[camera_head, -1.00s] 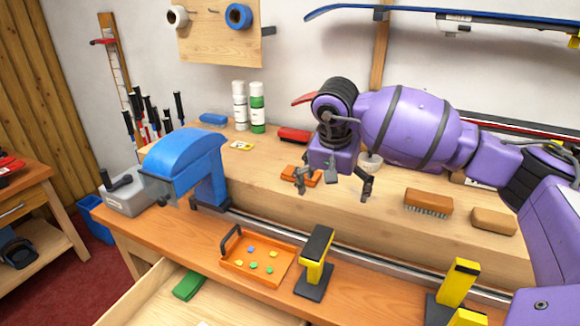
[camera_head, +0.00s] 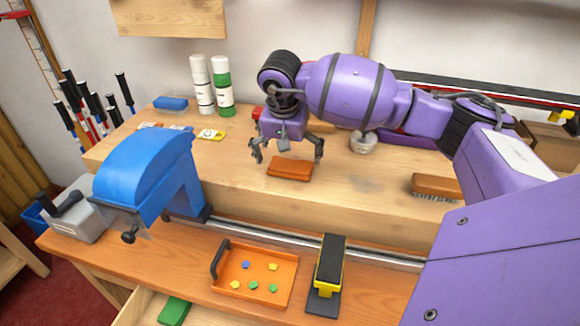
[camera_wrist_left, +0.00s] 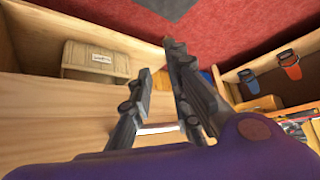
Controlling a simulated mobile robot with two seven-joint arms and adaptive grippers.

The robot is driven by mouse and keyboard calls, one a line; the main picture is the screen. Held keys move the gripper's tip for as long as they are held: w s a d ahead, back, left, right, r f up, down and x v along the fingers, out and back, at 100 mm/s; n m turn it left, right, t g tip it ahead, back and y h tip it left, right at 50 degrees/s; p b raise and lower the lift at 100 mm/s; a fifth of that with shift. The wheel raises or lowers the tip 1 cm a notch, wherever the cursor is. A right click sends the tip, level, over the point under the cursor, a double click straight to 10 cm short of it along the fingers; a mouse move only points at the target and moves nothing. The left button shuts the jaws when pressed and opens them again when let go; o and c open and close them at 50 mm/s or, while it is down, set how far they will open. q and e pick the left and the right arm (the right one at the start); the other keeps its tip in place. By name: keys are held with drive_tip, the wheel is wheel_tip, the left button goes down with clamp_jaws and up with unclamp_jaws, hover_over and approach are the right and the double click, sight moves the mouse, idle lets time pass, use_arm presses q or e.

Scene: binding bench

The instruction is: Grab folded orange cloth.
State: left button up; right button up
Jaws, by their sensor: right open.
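The folded orange cloth (camera_head: 290,168) lies flat on the raised wooden beam of the bench, in the middle of the head view. My right gripper (camera_head: 288,156) is open and empty, pointing down just above and behind the cloth in the picture. Its fingers stand apart on either side, and I see no contact with the cloth. My left gripper (camera_wrist_left: 158,62) shows only in the left wrist view, with its fingers apart and nothing between them. The cloth is not in that view.
A brown brush (camera_head: 436,187) lies to the right on the beam. A white bottle (camera_head: 203,85) and a green-and-white bottle (camera_head: 223,88) stand behind left. A blue machine (camera_head: 150,170) stands at left. An orange tray (camera_head: 292,290) sits in front. The beam around the cloth is clear.

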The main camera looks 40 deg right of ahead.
sight(290, 165)
drive_tip(key=x, duration=0.3)
drive_tip(key=shift+w+d+f, duration=0.1)
drive_tip(key=shift+w+f, duration=0.05)
drive_tip(key=shift+w, duration=0.05)
drive_tip(key=c, duration=0.8)
drive_tip(key=shift+c, duration=0.2)
